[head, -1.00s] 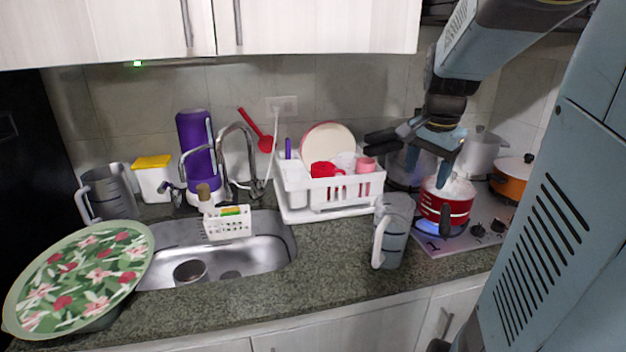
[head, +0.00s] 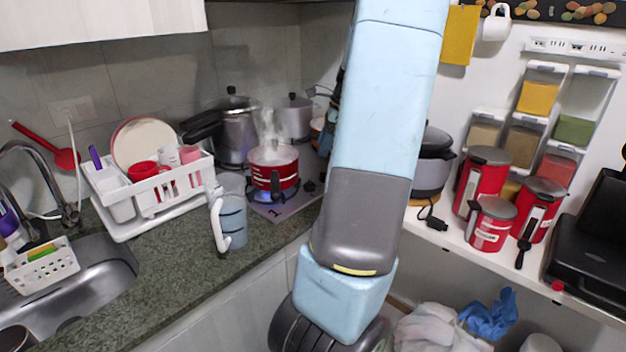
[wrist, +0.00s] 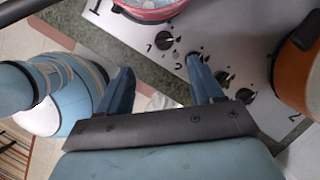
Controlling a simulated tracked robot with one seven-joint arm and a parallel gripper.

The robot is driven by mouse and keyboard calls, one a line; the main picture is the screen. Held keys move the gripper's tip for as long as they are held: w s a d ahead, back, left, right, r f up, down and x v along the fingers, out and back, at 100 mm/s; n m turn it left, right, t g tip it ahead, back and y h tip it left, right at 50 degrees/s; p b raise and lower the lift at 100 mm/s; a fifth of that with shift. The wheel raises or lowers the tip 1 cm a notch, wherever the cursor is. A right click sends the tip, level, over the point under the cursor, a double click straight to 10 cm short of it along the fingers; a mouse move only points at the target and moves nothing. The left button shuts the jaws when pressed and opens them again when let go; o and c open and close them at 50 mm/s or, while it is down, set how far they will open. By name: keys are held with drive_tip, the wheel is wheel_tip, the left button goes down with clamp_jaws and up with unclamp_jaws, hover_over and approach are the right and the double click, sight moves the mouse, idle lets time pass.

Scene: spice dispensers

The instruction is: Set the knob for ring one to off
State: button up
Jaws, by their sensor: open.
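The cooktop (head: 268,211) sits on the counter, with a steaming red pot (head: 273,168) over a blue flame (head: 262,196). In the wrist view the panel shows several black knobs in a row. The knob beside the printed "1" (wrist: 163,41) lies below the red pot (wrist: 150,8). A second knob (wrist: 192,57) is partly covered by my right finger, near the printed "2". My gripper (wrist: 158,65) is open and empty, its fingers pointing toward the panel edge, with the knob for ring one beyond the gap. In the head view my arm hides the gripper.
An orange pot (wrist: 300,70) stands right of the knobs. A jug (head: 231,215) stands on the counter left of the cooktop. A dish rack (head: 150,190) is farther left. A shelf with red canisters (head: 483,175) is at the right.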

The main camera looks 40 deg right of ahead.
sight(310, 181)
drive_tip(key=shift+m, duration=0.4)
drive_tip(key=x, duration=0.9)
drive_tip(key=d+x, duration=0.1)
drive_tip(key=x, duration=0.3)
drive_tip(key=shift+w+f, duration=0.1)
drive_tip(key=shift+f, duration=0.35)
